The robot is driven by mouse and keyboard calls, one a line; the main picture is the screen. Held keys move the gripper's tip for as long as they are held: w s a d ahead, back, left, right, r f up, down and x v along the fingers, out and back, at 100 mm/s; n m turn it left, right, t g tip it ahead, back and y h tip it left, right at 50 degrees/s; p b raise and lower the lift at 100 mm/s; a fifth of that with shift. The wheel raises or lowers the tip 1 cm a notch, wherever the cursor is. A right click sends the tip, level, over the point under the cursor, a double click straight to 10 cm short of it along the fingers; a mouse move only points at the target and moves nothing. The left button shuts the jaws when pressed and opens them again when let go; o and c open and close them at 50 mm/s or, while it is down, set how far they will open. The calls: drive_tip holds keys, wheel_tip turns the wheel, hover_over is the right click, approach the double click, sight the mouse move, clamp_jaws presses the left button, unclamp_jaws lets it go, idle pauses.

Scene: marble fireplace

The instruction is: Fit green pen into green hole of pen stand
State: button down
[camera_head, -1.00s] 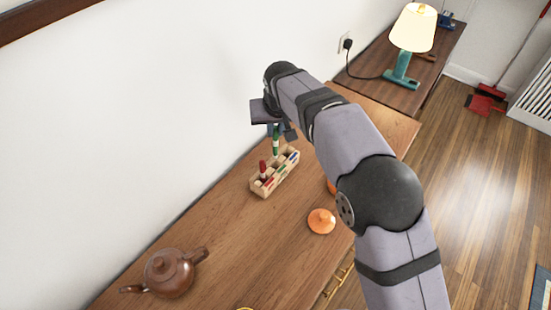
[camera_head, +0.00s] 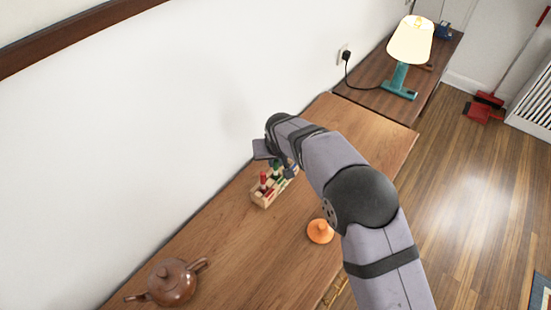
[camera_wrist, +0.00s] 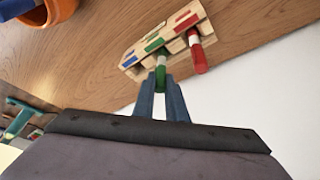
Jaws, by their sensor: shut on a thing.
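The wooden pen stand (camera_head: 261,200) sits on the wooden table near the wall. It also shows in the wrist view (camera_wrist: 134,55), with blue, green and red marks on it. A red pen (camera_wrist: 196,54) with a white band stands upright in it; it also shows in the head view (camera_head: 263,179). My gripper (camera_wrist: 161,86) is shut on the green pen (camera_wrist: 160,74), directly over the stand. The green pen's white-banded end meets the stand beside the green mark (camera_wrist: 154,44). I cannot tell how deep it sits in a hole. In the head view, my gripper partly covers the stand.
A brown teapot (camera_head: 172,281) is at the lower left. An orange pot (camera_wrist: 60,8) shows in the wrist view. A lamp (camera_head: 410,40) stands on the farther table. The wall is close behind the stand.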

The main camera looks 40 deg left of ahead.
drive_tip(key=shift+f, duration=0.1)
drive_tip(key=shift+f, duration=0.1)
drive_tip(key=c, duration=1.8)
unclamp_jaws()
drive_tip(key=shift+o, duration=0.2)
drive_tip(key=shift+r, duration=0.35)
drive_tip(key=b+v, duration=0.3)
drive_tip(key=v, duration=0.9)
